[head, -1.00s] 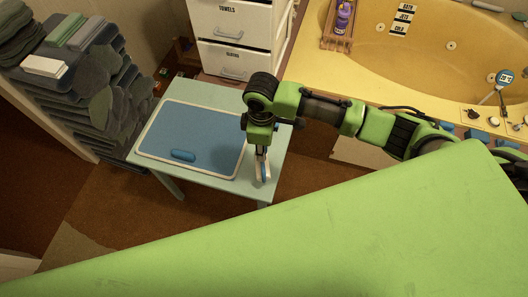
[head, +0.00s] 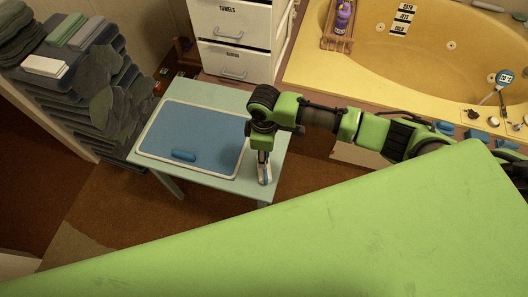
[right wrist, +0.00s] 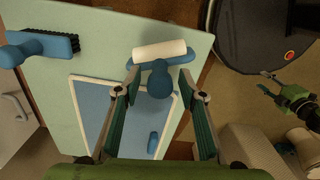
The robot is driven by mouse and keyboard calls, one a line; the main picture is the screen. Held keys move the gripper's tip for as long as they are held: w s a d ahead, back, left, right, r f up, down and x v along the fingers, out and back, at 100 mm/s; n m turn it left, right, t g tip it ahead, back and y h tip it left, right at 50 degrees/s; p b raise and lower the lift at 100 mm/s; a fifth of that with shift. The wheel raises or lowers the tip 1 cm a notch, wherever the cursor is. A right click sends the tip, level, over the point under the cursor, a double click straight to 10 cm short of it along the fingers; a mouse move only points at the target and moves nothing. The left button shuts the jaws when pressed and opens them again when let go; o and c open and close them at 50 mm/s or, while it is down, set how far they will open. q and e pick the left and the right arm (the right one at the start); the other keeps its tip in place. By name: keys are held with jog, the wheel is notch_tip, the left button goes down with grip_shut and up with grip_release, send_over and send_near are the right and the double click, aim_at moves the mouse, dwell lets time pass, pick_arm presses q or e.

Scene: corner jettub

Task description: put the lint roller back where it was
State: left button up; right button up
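The lint roller, with a white roll (right wrist: 160,52) and a blue handle (right wrist: 160,82), is over the pale green table near its front right corner. In the head view its white and blue parts are mostly hidden by my right gripper (head: 265,178). In the right wrist view my right gripper (right wrist: 159,80) has its fingers spread on either side of the blue handle, with gaps showing on both sides. I cannot tell whether the roller touches the tabletop. My left gripper (right wrist: 266,83) is small at the right of the right wrist view, its fingers apart and empty.
The pale green table (head: 205,92) holds a blue mat (head: 190,125) with a white border and a small blue object (head: 183,155) on it. A blue brush (right wrist: 45,45) lies beside the mat. Drawers (head: 235,40) and a yellow tub (head: 430,50) stand behind.

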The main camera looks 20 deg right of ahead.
notch_tip(320, 180, up, 12)
jog(key=shift+r, duration=0.15)
dwell(0.5)
dwell(0.4)
